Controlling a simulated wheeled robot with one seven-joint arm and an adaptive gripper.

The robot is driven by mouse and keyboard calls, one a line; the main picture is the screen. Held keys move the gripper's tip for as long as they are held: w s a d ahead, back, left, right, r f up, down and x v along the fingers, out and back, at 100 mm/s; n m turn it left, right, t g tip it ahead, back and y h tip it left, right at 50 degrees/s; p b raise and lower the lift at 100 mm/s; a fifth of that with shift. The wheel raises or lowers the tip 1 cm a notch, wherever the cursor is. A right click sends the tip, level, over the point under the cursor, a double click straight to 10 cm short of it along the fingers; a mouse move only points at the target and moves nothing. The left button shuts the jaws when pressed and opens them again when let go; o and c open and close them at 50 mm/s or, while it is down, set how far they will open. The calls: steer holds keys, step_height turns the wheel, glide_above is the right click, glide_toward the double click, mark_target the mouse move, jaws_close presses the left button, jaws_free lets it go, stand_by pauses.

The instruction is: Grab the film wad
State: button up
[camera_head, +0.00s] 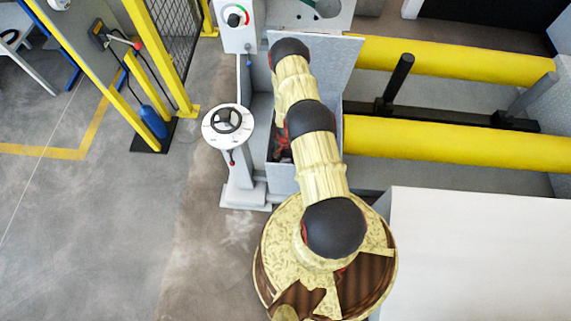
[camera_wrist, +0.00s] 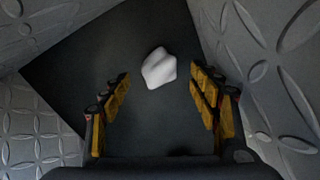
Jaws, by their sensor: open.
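The film wad (camera_wrist: 159,68) is a small, white, crumpled lump in the wrist view. It lies on a dark square surface (camera_wrist: 100,50) just beyond my fingertips, a little left of the middle. My gripper (camera_wrist: 163,85) is open, with one yellow-padded finger on each side and nothing between the pads. The wad appears roughly centred between the two fingers, and I cannot tell its exact height below them. In the head view my arm reaches into a grey box, and the arm hides the gripper and the wad.
Light patterned metal walls (camera_wrist: 285,60) enclose the dark surface. In the head view, a raised grey panel (camera_head: 325,60) stands behind the arm, yellow rollers (camera_head: 450,140) run to the right, and a pedestal with a handwheel (camera_head: 228,125) stands on the left. A white surface (camera_head: 480,255) fills the lower right.

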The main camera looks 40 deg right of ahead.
mark_target(286, 161)
step_height(286, 161, down, 4)
steer(key=shift+s+f+b, duration=0.1)
steer(key=shift+b, duration=0.95)
steer(key=shift+c, duration=0.6)
steer(key=c, duration=0.9)
